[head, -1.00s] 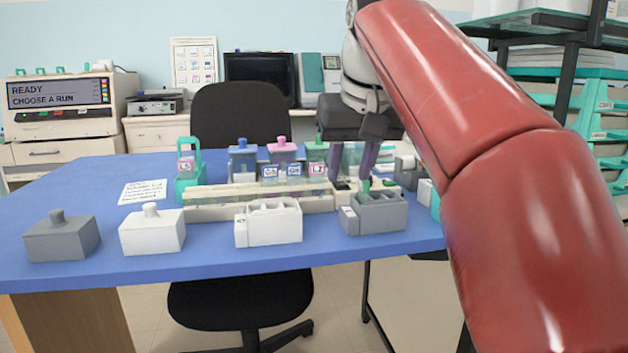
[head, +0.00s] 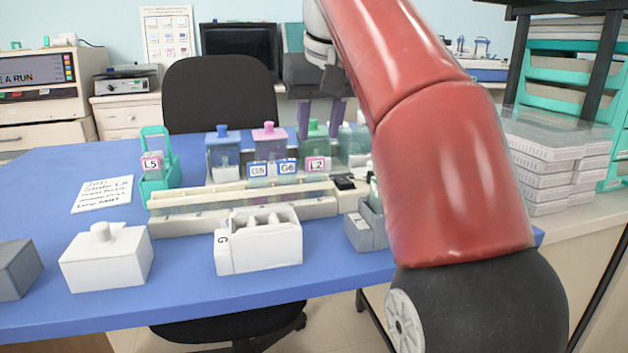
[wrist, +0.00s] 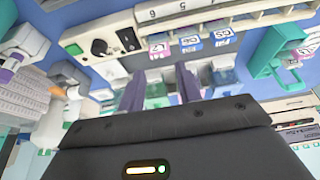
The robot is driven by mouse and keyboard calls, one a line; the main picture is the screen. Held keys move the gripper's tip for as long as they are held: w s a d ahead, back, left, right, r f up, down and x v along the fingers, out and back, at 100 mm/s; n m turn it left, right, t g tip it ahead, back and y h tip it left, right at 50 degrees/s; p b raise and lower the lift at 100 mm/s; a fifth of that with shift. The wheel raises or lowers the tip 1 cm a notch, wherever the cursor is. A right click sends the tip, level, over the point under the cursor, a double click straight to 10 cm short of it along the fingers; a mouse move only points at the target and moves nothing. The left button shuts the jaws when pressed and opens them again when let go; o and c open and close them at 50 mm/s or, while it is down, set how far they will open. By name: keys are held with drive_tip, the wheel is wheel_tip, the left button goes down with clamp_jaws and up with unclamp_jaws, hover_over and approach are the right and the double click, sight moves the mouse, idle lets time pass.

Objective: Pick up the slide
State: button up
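Several labelled slides stand in a row in the cream rack (head: 170,226): G5 (head: 258,169), G6 (head: 288,168) and L2 (head: 317,164). A slide labelled L5 (head: 151,164) is at the green-handled holder (head: 168,184) on the left. Which slide the task means is not shown. My gripper (head: 320,118) is at the back, by the green-lidded jar (head: 316,133) and beyond L2. In the wrist view its two fingers (wrist: 160,88) are apart with no slide visible between them. L2 (wrist: 159,48), G6 (wrist: 190,42) and G5 (wrist: 222,36) appear upside down beyond the fingertips.
Blue-lidded (head: 222,150) and pink-lidded (head: 268,145) jars stand behind the rack. A white slotted box (head: 258,250), a grey box (head: 364,230) and a lidded white box (head: 105,262) are in front. A note (head: 103,194) lies left on the blue table (head: 200,290).

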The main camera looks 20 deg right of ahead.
sight(315, 158)
drive_tip(key=shift+s+b+x, duration=0.15)
drive_tip(key=shift+b+x, duration=0.15)
drive_tip(key=shift+x, duration=1.05)
drive_tip(key=shift+s+b+x, duration=0.15)
drive_tip(key=shift+b+x, duration=0.1)
drive_tip(key=shift+x, duration=1.15)
drive_tip(key=shift+c, duration=0.3)
clamp_jaws()
